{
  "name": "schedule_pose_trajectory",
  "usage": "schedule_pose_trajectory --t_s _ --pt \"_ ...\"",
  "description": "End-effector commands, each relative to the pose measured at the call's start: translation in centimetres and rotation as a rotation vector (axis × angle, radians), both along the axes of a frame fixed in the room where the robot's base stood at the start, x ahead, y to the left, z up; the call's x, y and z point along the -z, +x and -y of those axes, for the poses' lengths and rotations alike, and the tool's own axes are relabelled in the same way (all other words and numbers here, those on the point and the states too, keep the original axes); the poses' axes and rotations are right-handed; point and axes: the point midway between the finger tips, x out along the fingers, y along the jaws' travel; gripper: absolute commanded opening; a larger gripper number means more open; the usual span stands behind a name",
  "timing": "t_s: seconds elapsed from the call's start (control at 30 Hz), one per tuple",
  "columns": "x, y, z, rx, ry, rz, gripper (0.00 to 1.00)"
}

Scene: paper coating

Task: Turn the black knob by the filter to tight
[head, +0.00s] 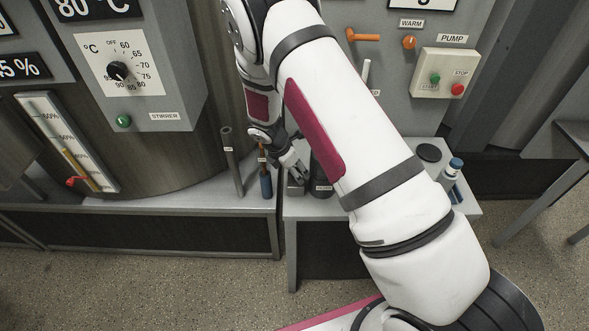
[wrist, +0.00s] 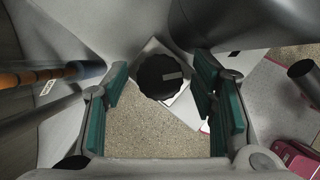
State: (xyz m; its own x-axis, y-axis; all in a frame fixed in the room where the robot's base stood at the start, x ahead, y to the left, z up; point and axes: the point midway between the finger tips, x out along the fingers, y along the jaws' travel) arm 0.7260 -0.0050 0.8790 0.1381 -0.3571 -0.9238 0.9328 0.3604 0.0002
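The black knob (wrist: 160,77) shows in the wrist view as a round, scalloped disc with a pale bar mark on its right half. A white plate (wrist: 152,45) shows partly behind it. My gripper (wrist: 163,92) is open, with one green-padded finger on each side of the knob and visible gaps between. I cannot tell how far the fingertips are from it in depth. In the head view my gripper (head: 296,172) points down beside a dark labelled cylinder (head: 323,178), which may be the filter. I cannot make out the knob there; my arm covers part of this area.
A blue-ended tool with an orange handle (head: 266,184) and a grey rod (head: 231,165) stand left of my gripper. A blue-capped bottle (head: 453,168) stands on the small table (head: 466,207) at right. A large dark cylinder (wrist: 230,22) is close at upper right in the wrist view.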

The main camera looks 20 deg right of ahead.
Motion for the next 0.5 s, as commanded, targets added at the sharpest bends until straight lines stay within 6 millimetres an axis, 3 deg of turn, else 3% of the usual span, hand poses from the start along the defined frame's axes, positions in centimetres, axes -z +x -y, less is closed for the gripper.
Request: schedule_pose_trajectory --t_s 0.03,0.17,0.5 --pt "-0.01 -0.01 -0.02 0.0 0.0 0.0 0.36" --pt "-0.01 0.0 -0.02 0.0 0.0 0.0 0.08" --pt "0.04 0.12 -0.06 0.031 0.0 0.0 0.08"
